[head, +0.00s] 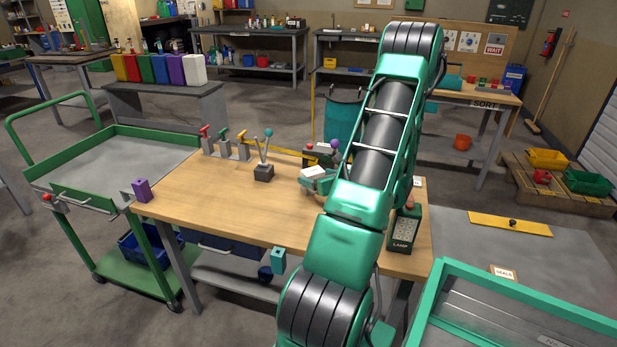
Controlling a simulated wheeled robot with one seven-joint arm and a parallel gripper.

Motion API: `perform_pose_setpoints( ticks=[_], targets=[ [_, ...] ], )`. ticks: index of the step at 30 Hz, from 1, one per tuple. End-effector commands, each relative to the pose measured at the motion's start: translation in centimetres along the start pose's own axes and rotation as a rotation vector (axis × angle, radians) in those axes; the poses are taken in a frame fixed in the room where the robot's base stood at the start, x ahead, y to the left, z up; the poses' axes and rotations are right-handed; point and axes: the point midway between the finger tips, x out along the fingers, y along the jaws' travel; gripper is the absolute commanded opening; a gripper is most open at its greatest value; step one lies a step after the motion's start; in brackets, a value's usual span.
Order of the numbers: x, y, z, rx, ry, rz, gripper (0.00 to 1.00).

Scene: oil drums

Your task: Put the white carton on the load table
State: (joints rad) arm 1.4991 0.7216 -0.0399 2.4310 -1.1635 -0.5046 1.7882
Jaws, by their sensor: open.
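A white carton-like container (194,71) stands upright at the right end of a row of coloured containers on a low grey bench (212,103) at the back left. My arm rises through the middle of the head view. A teal and pale piece that looks like my gripper (315,180) shows just left of the arm, above the wooden table (205,187). It is open, far from the white container, and mostly hidden by my arm. No table shows a readable load label, so I cannot tell which is the load table.
A green-railed cart (110,143) stands at the left. A table marked SORT (505,98) is at the back right. Bare floor lies between cart and back bench.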

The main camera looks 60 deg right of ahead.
Motion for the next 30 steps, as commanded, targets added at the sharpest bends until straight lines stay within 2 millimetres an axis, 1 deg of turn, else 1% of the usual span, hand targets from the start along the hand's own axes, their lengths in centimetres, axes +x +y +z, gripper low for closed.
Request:
perform_pose_setpoints(
  ticks=[1, 3, 6, 9, 14, 30],
  targets=[
    [-1.1, -0.1, 0.0, 0.002, 0.001, -0.003, 0.77],
    [-2.2, -0.1, 0.0, 0.001, 0.0, -0.004, 0.77],
    [-3.4, -0.1, 0.0, 0.001, 0.001, -0.002, 0.77],
    [-4.2, 0.0, 0.0, 0.0, 0.001, -0.001, 0.77],
    [-4.6, -0.1, 0.0, -0.001, 0.0, -0.001, 0.77],
    [-4.6, 0.0, 0.0, -0.002, 0.0, 0.0, 0.77]
  ],
)
